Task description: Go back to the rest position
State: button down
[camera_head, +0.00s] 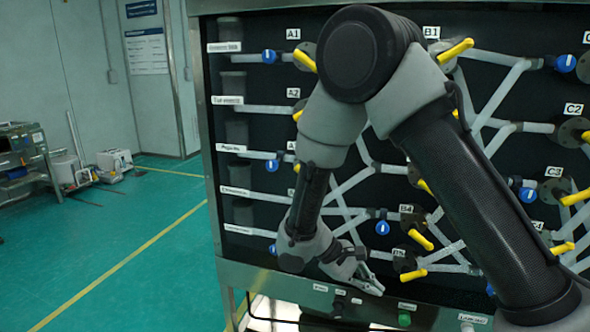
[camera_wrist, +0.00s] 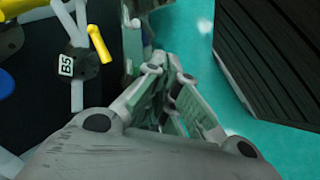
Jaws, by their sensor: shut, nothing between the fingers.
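My gripper (camera_head: 372,284) hangs at the lower middle of the panel in the head view, with its arm bent down in front of the panel. Its two fingers come together at their tips in the wrist view (camera_wrist: 166,62), with nothing between them. The valve labelled B5 (camera_wrist: 80,66) is to the left of the fingers in the wrist view, apart from them. Its yellow handle (camera_wrist: 100,43) shows there, and also in the head view (camera_head: 411,275). My arm hides part of the panel's middle.
The black panel (camera_head: 262,150) carries pipes, several yellow-handled valves and blue knobs. A metal ledge (camera_head: 285,285) with a green button (camera_head: 404,320) runs below. Green floor (camera_head: 110,245) is clear at left. A dark slatted body (camera_wrist: 280,50) is at right in the wrist view.

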jog(key=s+d+r+m+t+y, duration=0.1)
jog(key=s+d+r+m+y, duration=0.1)
jog(key=s+d+r, duration=0.3)
jog(key=s+d+r+m+t+y, duration=0.2)
jog(key=d+r, duration=0.5)
jog(key=r, duration=0.5)
jog(key=s+d+r+m+t+y, duration=0.1)
jog(key=s+d+r+m+y, duration=0.3)
jog(key=s+r, duration=0.4)
jog(key=shift+s+d+r+t+y, duration=0.35)
jog(key=shift+d+r+y, duration=0.35)
jog(key=shift+d, duration=0.4)
